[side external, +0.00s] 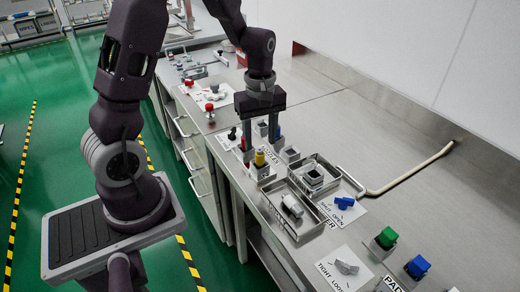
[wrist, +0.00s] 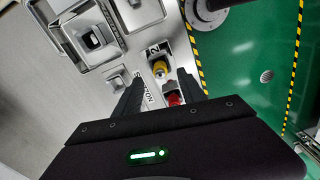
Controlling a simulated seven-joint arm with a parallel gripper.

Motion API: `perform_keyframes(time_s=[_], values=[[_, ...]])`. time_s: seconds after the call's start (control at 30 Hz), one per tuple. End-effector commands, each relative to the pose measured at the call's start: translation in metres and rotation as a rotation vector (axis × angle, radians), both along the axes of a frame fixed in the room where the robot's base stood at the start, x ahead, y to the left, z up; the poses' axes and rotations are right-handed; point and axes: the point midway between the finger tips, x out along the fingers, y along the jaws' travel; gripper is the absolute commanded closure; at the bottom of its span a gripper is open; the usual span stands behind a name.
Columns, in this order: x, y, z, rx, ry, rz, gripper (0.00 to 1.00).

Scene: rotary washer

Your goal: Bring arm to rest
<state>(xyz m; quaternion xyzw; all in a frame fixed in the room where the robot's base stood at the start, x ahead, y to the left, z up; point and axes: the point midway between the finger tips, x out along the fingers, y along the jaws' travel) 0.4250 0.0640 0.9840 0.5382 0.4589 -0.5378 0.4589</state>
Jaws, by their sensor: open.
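My gripper (side external: 260,140) hangs fingers-down over the steel bench, above the row of small nozzle holders. Its two fingers are apart with nothing seen between them. A yellow nozzle (side external: 260,158) stands in a grey holder just in front of the fingers. In the wrist view, my gripper (wrist: 160,90) points toward the yellow nozzle (wrist: 160,68) and a red nozzle (wrist: 174,98), which is partly hidden by the right finger. I cannot tell how high the fingertips are above the holders.
A metal tray (side external: 272,203) with a grey-white part (side external: 292,206) stands nearby. A blue valve handle (side external: 344,202), green block (side external: 387,237), blue block (side external: 418,266) and grey lever (side external: 345,268) lie toward the front right. A bent pale rod (side external: 410,173) lies at the back. Bare bench surrounds it.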

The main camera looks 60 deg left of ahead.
Motion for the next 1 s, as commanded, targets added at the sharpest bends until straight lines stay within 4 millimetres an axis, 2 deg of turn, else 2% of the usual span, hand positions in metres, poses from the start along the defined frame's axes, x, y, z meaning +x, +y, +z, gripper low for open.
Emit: perform_keyframes(time_s=[0.17,0.27,0.3,0.4,0.5,0.6,0.7,1.0], values=[[-0.002,-0.006,0.029,0.001,-0.022,-0.047,0.52],[-0.016,-0.031,0.074,0.012,-0.104,-0.255,0.52],[-0.028,-0.044,0.096,0.027,-0.148,-0.381,0.52],[-0.07,-0.075,0.141,0.091,-0.255,-0.719,0.52],[-0.113,-0.096,0.165,0.184,-0.336,-1.015,0.52],[-0.146,-0.106,0.173,0.271,-0.381,-1.228,0.52],[-0.164,-0.11,0.175,0.327,-0.401,-1.345,0.52],[-0.169,-0.11,0.175,0.347,-0.404,-1.386,0.52]])
